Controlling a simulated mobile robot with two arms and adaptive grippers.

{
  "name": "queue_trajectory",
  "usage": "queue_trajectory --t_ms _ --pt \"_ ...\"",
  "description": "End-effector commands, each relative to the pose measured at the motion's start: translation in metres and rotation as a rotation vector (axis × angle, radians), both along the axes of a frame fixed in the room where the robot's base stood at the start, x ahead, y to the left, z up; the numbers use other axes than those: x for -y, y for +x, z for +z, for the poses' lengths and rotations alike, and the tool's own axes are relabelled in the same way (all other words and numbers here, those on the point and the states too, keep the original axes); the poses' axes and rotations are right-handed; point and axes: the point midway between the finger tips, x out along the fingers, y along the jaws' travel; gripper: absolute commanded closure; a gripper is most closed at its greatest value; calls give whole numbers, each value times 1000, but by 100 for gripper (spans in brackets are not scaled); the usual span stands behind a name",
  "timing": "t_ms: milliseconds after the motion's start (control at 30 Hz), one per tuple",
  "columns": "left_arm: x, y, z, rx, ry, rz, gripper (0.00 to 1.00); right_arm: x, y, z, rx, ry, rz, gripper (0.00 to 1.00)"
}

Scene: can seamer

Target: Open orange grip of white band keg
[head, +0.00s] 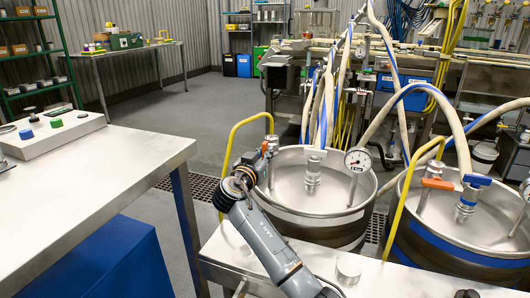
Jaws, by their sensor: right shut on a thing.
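The white band keg (318,223) is the steel keg in the middle of the head view, with a metal coupler (313,175) and hose on its top. Its orange grip (271,138) shows only as a small patch at the keg's left rim, beside a yellow bent pipe. My right gripper (264,155) is shut on this grip, and its fingers hide most of it. My left gripper is not in view.
A blue band keg (435,246) stands at the right with its own orange grip (437,184). A pressure gauge (358,160) and hoses rise between the kegs. A steel table (95,185) with a control box (50,135) fills the left.

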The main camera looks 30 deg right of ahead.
Motion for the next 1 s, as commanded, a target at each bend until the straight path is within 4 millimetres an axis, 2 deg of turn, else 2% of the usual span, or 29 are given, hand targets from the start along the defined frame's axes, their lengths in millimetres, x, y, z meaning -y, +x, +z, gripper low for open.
queue_trajectory --t_ms 467,500,600,867,1000 --pt "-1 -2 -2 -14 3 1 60 0 0 -2 -15 -10 -1 100" --pt "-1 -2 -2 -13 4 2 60 0 0 -2 -14 -10 -1 83" --pt "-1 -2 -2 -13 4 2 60 0 0 -1 -14 -10 -1 65" --pt "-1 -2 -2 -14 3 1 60 0 0 -1 -12 -9 0 65" --pt "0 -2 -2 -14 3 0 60 -7 -5 -1 -10 -8 1 65"
